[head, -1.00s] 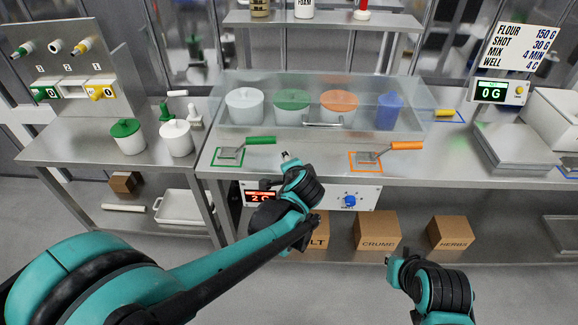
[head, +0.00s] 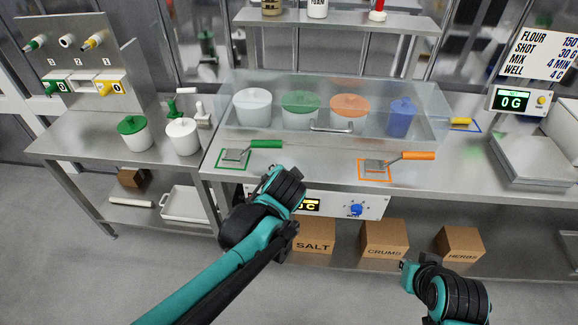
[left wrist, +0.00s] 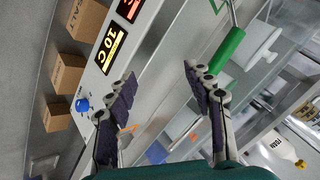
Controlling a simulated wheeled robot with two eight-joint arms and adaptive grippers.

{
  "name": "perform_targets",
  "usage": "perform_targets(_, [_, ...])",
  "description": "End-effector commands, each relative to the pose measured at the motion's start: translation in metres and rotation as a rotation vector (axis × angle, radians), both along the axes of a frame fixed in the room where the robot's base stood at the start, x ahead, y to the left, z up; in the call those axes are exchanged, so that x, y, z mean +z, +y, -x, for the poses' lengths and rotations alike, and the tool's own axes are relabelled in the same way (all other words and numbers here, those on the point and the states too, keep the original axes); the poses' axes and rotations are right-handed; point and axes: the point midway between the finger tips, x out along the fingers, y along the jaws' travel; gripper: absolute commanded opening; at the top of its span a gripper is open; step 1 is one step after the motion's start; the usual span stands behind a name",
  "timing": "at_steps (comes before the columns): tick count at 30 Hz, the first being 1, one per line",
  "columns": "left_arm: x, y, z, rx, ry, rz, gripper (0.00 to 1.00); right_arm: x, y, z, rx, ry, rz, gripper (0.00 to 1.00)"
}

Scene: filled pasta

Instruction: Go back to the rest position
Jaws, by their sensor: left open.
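My left gripper (left wrist: 162,82) is open and empty in the left wrist view, its two dark-padded fingers spread wide. In the head view my left arm reaches in from the lower left, and its wrist (head: 265,205) hangs in front of the bench edge, partly covering the control panel. The fingers are hard to make out there. A green-handled scraper (head: 262,144) lies on the bench in a green outline, beyond the gripper; its green handle (left wrist: 228,48) shows beside one finger in the wrist view. My right arm's end (head: 445,290) is at the lower right; its fingers cannot be made out.
An orange-handled scraper (head: 405,157) lies in an orange outline. A clear case (head: 335,143) holds lidded tubs. The control panel (head: 340,205) with a blue knob is on the bench front. Cartons, including a SALT carton (head: 314,238), stand on the lower shelf. Floor in front is clear.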

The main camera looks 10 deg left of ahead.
Motion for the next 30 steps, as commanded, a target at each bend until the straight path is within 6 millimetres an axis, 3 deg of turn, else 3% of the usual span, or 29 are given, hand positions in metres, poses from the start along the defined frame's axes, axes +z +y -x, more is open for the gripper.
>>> perform_targets(8, [0.0, 0.005, 0.01, 0.022, 0.005, 0.029, 0.52, 0.0, 0.0, 0.0, 0.0, 0.0, 0.0, 0.0])
perform_targets(11, [-0.001, 0.015, 0.035, 0.081, 0.021, 0.111, 0.52, 0.0, 0.0, 0.0, 0.0, 0.0, 0.0, 0.0])
perform_targets(15, [-0.007, 0.027, 0.085, 0.205, 0.049, 0.286, 0.52, 0.0, 0.0, 0.0, 0.0, 0.0, 0.0, 0.0])
perform_targets(21, [-0.02, 0.029, 0.14, 0.35, 0.076, 0.5, 0.52, 0.0, 0.0, 0.0, 0.0, 0.0, 0.0, 0.0])
perform_targets(25, [-0.024, 0.027, 0.156, 0.395, 0.086, 0.569, 0.52, 0.0, 0.0, 0.0, 0.0, 0.0, 0.0, 0.0])
perform_targets(30, [-0.025, 0.027, 0.158, 0.402, 0.087, 0.581, 0.52, 0.0, 0.0, 0.0, 0.0, 0.0, 0.0, 0.0])
